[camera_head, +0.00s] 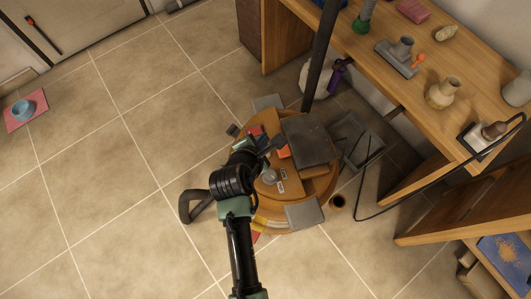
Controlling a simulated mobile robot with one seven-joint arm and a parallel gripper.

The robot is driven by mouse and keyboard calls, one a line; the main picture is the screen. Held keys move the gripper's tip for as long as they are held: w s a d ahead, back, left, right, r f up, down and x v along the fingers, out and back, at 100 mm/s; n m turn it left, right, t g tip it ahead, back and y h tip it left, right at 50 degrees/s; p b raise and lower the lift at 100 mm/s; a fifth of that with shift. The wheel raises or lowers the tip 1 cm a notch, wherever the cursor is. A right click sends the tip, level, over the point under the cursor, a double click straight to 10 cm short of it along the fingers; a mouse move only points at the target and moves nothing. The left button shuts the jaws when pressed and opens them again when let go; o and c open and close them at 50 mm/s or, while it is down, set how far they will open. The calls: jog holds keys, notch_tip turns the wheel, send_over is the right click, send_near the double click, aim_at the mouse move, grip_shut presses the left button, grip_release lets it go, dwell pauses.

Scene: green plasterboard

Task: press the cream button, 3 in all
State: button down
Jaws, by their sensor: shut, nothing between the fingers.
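A round wooden table (322,186) stands in the middle of the head view, crowded with small items. My arm reaches up from the bottom edge over its left side. My gripper (275,143) is shut and empty, above the table's upper left part. A small pale rectangular piece (281,187) and a grey round piece (270,177) sit on the table just right of my arm. I cannot tell whether either is the cream button. Part of the tabletop is hidden under my arm.
A dark grey box-like thing (307,140) stands on the table right of my gripper. Grey panels show around the table's edge. A wooden desk (425,120) with vases is at the upper right. A dark pole rises behind the table. The tiled floor at left is mostly clear.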

notch_tip(320, 180, down, 5)
jog(key=b, duration=0.4)
jog(key=shift+r, duration=0.2)
jog(key=shift+f+b, duration=0.4)
jog(key=shift+f, duration=0.4)
dwell(0.9)
jog(key=shift+f, duration=0.45)
jog(key=shift+f, duration=0.4)
dwell(0.7)
jog(key=shift+r+p, duration=0.85)
jog(key=shift+p, duration=0.2)
notch_tip(320, 180, up, 5)
jog(key=p, duration=0.5)
jog(key=shift+p, duration=0.3)
